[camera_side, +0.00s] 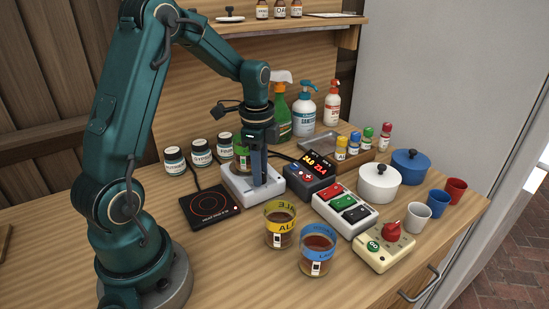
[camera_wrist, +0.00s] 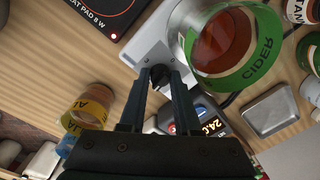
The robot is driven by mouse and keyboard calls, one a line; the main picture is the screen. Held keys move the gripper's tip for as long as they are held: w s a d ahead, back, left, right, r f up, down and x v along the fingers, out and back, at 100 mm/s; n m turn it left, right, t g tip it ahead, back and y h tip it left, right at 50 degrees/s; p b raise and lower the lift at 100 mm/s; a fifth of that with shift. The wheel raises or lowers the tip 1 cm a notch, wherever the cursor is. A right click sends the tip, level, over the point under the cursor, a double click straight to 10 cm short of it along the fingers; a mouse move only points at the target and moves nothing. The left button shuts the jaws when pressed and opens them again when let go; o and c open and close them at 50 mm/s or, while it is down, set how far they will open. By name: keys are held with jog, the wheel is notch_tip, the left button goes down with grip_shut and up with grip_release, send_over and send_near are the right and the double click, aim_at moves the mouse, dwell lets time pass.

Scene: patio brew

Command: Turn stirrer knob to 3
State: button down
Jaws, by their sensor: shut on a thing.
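The stirrer (camera_side: 240,188) is a white box with a glass beaker (camera_side: 242,156) with a green band on top. In the wrist view the stirrer (camera_wrist: 148,43) carries this beaker of brown liquid, its green band reading CIDER (camera_wrist: 262,62). The black stirrer knob (camera_wrist: 160,75) is on the stirrer's near face. My gripper (camera_wrist: 163,85) is shut on the knob, one finger on each side. In the side view my gripper (camera_side: 260,170) points down at the stirrer's front and hides the knob. The knob's scale and setting cannot be read.
A black heat pad (camera_side: 209,206) lies left of the stirrer. A display box (camera_side: 310,176) stands close on its right. Yellow-banded (camera_side: 280,226) and blue-banded (camera_side: 318,252) beakers stand in front. A switch box (camera_side: 345,209) and a red-knob box (camera_side: 384,247) are further right.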

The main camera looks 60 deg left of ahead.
jog(key=m, duration=0.4)
jog(key=shift+s+m, duration=0.1)
jog(key=shift+m, duration=0.2)
jog(key=m, duration=0.4)
jog(key=shift+a+m, duration=0.1)
jog(key=shift+m, duration=0.2)
jog(key=m, duration=0.4)
jog(key=shift+m+h, duration=0.3)
jog(key=shift+h, duration=0.1)
jog(key=shift+m, duration=1.6)
jog(key=c, duration=0.6)
grip_release()
jog(key=shift+a+r, duration=0.15)
jog(key=shift+r, duration=2.45)
